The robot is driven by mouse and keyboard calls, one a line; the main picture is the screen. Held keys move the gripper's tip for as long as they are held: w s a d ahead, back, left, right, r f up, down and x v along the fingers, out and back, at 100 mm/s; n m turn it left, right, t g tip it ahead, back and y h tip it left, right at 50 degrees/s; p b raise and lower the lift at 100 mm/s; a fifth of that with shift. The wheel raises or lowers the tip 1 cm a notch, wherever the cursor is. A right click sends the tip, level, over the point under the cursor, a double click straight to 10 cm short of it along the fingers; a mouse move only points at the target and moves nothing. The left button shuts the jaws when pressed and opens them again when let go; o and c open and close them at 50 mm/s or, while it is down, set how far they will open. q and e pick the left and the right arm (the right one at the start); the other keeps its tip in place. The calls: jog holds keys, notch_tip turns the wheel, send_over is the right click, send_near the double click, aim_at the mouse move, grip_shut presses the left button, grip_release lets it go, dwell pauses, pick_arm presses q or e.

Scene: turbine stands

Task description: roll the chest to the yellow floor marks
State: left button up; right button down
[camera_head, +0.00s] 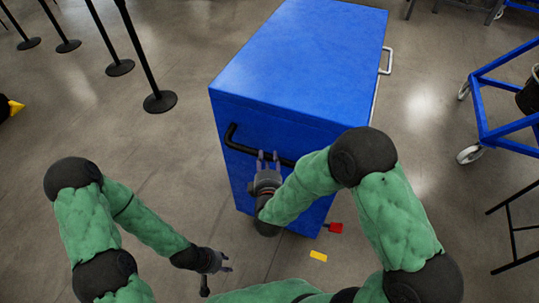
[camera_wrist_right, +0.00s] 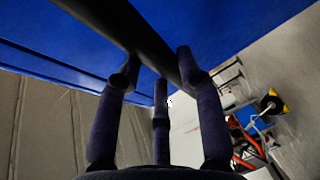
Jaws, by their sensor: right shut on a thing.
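The blue chest (camera_head: 300,75) stands upright on the floor in the middle of the head view. A black bar handle (camera_head: 236,140) runs across its near end. My right gripper (camera_head: 267,158) is shut on this handle; the wrist view shows its fingers (camera_wrist_right: 160,85) around the black bar (camera_wrist_right: 120,30). My left gripper (camera_head: 226,262) is low at the left of the chest, away from it, with its fingers apart and nothing between them. One yellow floor mark (camera_head: 318,256) lies just in front of the chest, right of my right forearm.
A red piece (camera_head: 336,227) sticks out at the chest's near foot. Black posts (camera_head: 159,101) stand at the upper left. A blue wheeled cart (camera_head: 487,110) stands at the right. A black and yellow thing (camera_head: 12,107) is at the far left. Floor between posts and chest is clear.

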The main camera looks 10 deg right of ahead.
jog(key=shift+s+f, duration=0.35)
jog(key=shift+f, duration=0.15)
jog(key=c, duration=0.8)
grip_release()
jog(key=shift+w, duration=0.15)
jog(key=shift+r, duration=0.1)
jog(key=v, duration=1.2)
jog(key=shift+r, duration=0.2)
jog(key=shift+w, duration=0.1)
